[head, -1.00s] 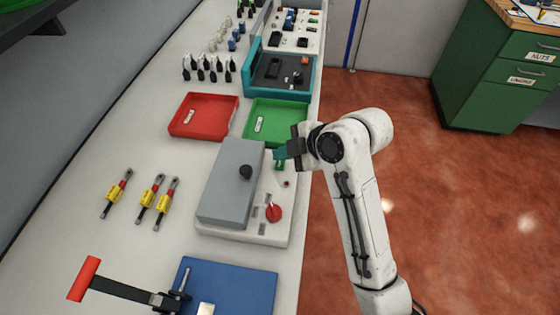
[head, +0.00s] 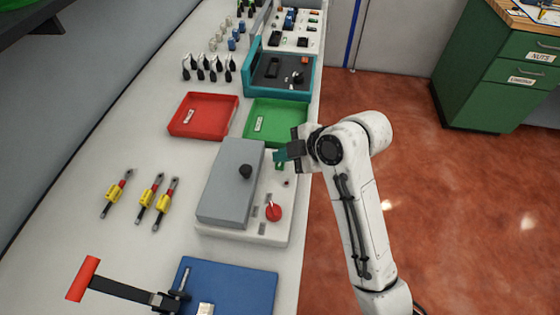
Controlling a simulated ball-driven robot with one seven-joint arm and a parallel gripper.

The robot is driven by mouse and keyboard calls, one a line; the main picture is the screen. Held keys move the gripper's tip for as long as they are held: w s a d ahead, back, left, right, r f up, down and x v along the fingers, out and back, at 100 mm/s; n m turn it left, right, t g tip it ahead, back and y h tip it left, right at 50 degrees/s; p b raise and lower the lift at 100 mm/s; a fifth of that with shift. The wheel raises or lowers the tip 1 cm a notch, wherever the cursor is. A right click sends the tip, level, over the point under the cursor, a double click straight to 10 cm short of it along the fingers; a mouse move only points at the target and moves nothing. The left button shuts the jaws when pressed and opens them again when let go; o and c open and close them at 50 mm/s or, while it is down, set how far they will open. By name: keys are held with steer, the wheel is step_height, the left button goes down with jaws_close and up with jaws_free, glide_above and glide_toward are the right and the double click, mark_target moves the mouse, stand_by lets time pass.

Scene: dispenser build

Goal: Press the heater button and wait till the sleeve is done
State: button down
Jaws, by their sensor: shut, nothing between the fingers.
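The heater (head: 228,180) is a grey closed-lidded box with a black knob on top, on a pale base on the bench. Its right-hand panel carries a green button (head: 280,167), a small dark red spot (head: 286,183) and a red dial (head: 273,212). My gripper (head: 280,156) is shut and empty, its teal fingertips just above or at the green button. I cannot tell whether they touch it. The sleeve is not visible; the closed lid hides the heater's inside.
A red tray (head: 203,116) and a green tray (head: 274,122) lie beyond the heater. Several yellow-and-red tools (head: 154,191) lie to its left. A teal-edged station (head: 279,75) stands farther back.

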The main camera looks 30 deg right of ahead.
mark_target(283, 165)
steer(key=shift+f, duration=0.4)
stand_by(0.9)
steer(key=shift+r, duration=0.1)
steer(key=shift+r+p, duration=0.7)
steer(key=shift+r, duration=0.05)
step_height(283, 165, up, 5)
steer(key=p, duration=0.4)
steer(key=shift+p, duration=0.35)
stand_by(0.5)
